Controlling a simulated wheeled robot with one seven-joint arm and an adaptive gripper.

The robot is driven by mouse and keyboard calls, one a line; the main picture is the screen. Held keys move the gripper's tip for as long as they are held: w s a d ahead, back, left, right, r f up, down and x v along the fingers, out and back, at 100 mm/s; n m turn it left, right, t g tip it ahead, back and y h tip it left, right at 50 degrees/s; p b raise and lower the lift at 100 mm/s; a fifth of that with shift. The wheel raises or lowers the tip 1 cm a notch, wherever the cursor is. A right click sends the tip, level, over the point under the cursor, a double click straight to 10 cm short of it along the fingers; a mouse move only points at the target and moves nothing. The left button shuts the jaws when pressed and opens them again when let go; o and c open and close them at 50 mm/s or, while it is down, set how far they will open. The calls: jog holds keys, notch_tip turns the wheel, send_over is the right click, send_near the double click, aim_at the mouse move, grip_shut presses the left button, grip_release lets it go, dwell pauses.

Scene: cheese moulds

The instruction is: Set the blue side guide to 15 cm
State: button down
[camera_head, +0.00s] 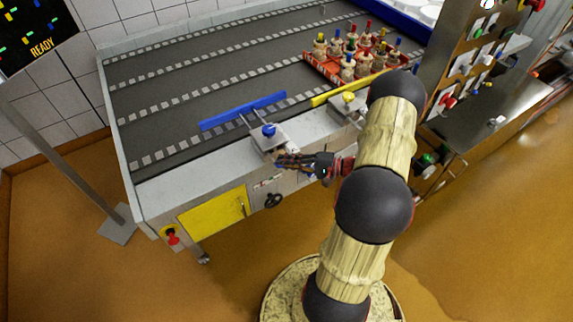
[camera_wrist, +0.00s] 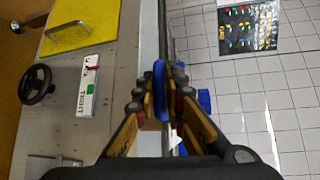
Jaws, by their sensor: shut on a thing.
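The blue side guide (camera_head: 243,111) is a long bar lying over the dark belt near its front edge. Two rods join it to a pale metal mount (camera_head: 277,142) with a blue knob (camera_head: 268,130) on top. My gripper (camera_head: 281,160) is at the front of this mount, just below the knob. In the wrist view my gripper (camera_wrist: 160,103) is shut on a narrow blue part (camera_wrist: 159,76). I cannot tell exactly which piece of the guide it is. Another blue piece (camera_wrist: 204,100) shows right of the fingers. No readable scale shows.
A yellow guide (camera_head: 345,90) and its yellow knob (camera_head: 348,97) are to the right. A red tray (camera_head: 325,70) of pegged moulds stands behind it. The front has a yellow door (camera_head: 213,215), a handwheel (camera_head: 273,200) and a label (camera_wrist: 88,86). The belt's left side is clear.

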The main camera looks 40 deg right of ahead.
jog(key=c, duration=1.9)
grip_release()
jog(key=shift+f, duration=0.15)
jog(key=v, duration=1.2)
jog(key=shift+c, duration=0.5)
